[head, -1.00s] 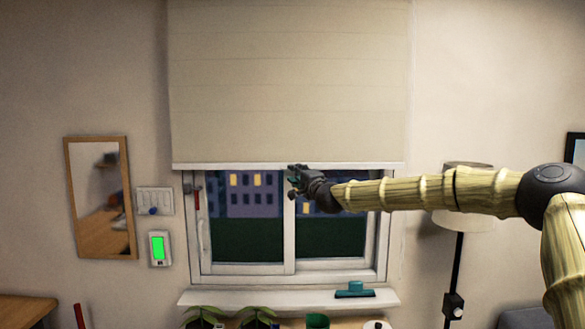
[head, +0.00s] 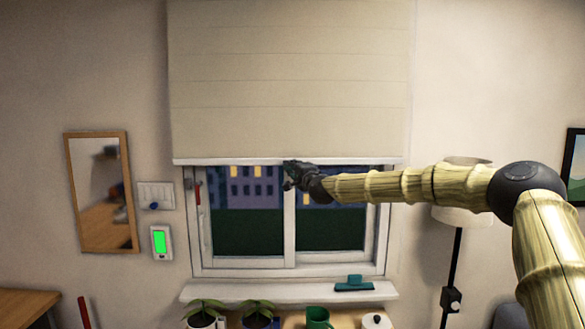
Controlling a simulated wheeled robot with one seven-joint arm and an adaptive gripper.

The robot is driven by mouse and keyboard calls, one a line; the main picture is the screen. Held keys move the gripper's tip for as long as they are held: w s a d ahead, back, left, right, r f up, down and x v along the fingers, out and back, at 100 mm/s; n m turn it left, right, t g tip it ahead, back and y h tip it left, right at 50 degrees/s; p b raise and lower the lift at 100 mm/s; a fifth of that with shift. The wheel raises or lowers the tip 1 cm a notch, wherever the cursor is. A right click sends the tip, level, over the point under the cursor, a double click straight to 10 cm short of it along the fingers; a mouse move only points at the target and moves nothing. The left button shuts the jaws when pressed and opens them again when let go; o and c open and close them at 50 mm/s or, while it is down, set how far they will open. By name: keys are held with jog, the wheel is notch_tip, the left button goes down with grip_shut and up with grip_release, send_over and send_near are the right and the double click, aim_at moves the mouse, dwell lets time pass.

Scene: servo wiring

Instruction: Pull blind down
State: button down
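The beige blind (head: 290,85) hangs over the upper part of the window, and its white bottom bar (head: 230,161) is near the top of the glass. The window (head: 248,220) below it is uncovered and shows a dark building with lit panes. My gripper (head: 289,174) is at the bottom bar, near the middle of its width. It overlaps the bar's lower edge in the picture. The fingers are small and dark, so I cannot tell whether they are closed on the bar.
A white sill (head: 240,292) carries a teal squeegee-like tool (head: 354,284). Potted plants (head: 202,312), a green mug (head: 318,318) and a white lidded pot (head: 377,321) stand below it. A floor lamp (head: 462,216) is behind my arm at right.

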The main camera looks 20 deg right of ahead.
notch_tip(320, 180, down, 47)
jog(key=b, duration=3.9)
jog(key=c, duration=1.6)
grip_release()
jog(key=shift+r, duration=0.15)
jog(key=shift+s+d+f, duration=0.25)
jog(key=shift+s+f, duration=0.05)
jog(key=shift+s, duration=1.65)
jog(key=shift+s+d+f, duration=0.2)
jog(key=shift+s+f, duration=0.05)
jog(key=shift+s, duration=1.75)
jog(key=shift+s+d+f, duration=0.25)
jog(key=shift+s+f, duration=0.05)
jog(key=shift+s, duration=1.65)
